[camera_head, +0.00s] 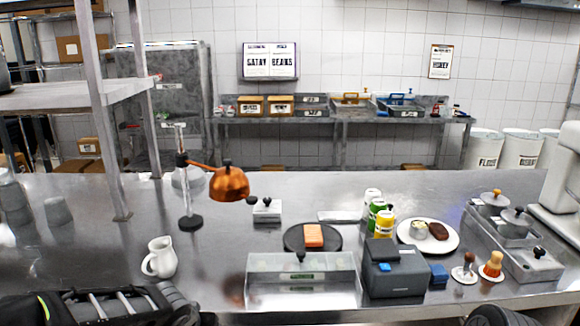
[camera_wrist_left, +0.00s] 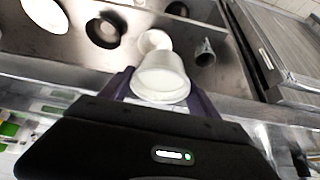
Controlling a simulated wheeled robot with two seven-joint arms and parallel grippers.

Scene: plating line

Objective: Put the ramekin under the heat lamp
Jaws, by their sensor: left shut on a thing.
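The heat lamp has a copper shade (camera_head: 229,184) on an arm from a post with a round black base (camera_head: 191,222), standing on the steel counter. The space under the shade is bare counter. In the left wrist view, my left gripper (camera_wrist_left: 158,88) is shut on a white round ramekin (camera_wrist_left: 161,79), which is seen from above at a slant. A black round base (camera_wrist_left: 105,31) shows beyond it. In the head view, my left arm enters at the bottom left; its fingertips and the ramekin are not visible. Only a dark part of my right arm shows at the bottom right.
A white jug (camera_head: 160,257) stands front left of the lamp; it also shows just behind the ramekin in the left wrist view (camera_wrist_left: 152,40). A dark round plate (camera_head: 327,243) with an orange block, a glass-sided box (camera_head: 262,292) and a grey machine (camera_head: 394,268) stand to the right.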

